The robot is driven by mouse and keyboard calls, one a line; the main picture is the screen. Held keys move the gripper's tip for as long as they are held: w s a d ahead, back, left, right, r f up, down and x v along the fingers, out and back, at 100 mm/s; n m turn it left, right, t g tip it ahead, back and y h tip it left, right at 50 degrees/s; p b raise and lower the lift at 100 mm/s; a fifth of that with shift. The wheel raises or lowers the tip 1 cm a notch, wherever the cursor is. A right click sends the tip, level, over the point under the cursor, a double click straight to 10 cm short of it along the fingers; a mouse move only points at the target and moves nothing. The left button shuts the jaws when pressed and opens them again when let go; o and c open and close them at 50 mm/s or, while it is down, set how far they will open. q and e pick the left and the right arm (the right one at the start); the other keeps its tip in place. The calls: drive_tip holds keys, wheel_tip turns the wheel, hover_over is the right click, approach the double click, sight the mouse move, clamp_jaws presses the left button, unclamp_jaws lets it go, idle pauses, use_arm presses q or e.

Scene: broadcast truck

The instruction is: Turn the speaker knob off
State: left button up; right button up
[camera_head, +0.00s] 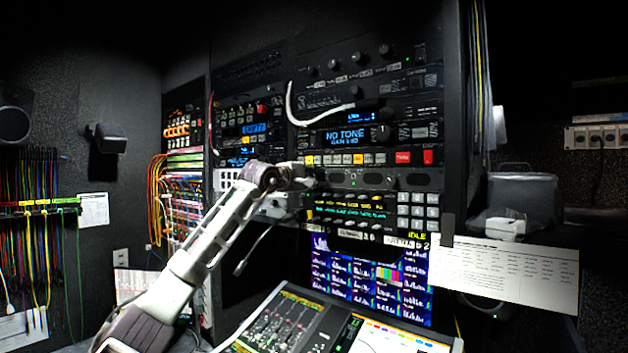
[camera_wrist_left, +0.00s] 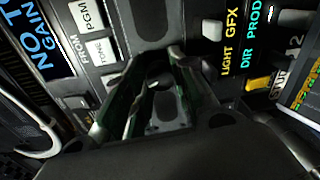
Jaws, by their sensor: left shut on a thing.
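My left gripper (camera_head: 314,178) reaches in from the left to the black speaker panel (camera_head: 410,180) in the middle of the rack. In the left wrist view, the fingers of my left gripper (camera_wrist_left: 158,98) are close together against the panel, shut on the small dark speaker knob. The fingers and the dark surroundings hide most of the knob, and I cannot tell which way it points. My right gripper is in neither view.
Above the panel is a unit with a "NO TONE" display (camera_head: 347,136) and a row of buttons. Below are a keypad (camera_head: 417,210) and a monitor (camera_head: 375,283). A white cable (camera_head: 292,108) hangs above the gripper. A mixing console (camera_head: 290,325) stands in front.

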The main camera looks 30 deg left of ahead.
use_arm(q)
drive_tip(key=n, duration=0.5)
drive_tip(key=shift+f+n+b, duration=0.15)
drive_tip(key=shift+n+b, duration=0.25)
drive_tip(key=n+b, duration=0.1)
drive_tip(key=n, duration=0.8)
drive_tip(key=shift+f+h+b, duration=0.15)
drive_tip(key=shift+h+b, duration=0.15)
drive_tip(key=n, duration=0.3)
drive_tip(key=shift+d+n+b, duration=0.1)
drive_tip(key=shift+n+b, duration=0.2)
drive_tip(key=n, duration=0.4)
drive_tip(key=shift+f+b, duration=0.1)
drive_tip(key=shift+b, duration=0.25)
drive_tip(key=shift+w, duration=0.1)
drive_tip(key=o, duration=0.8)
drive_tip(key=shift+c, duration=0.2)
drive_tip(key=shift+r, duration=0.2)
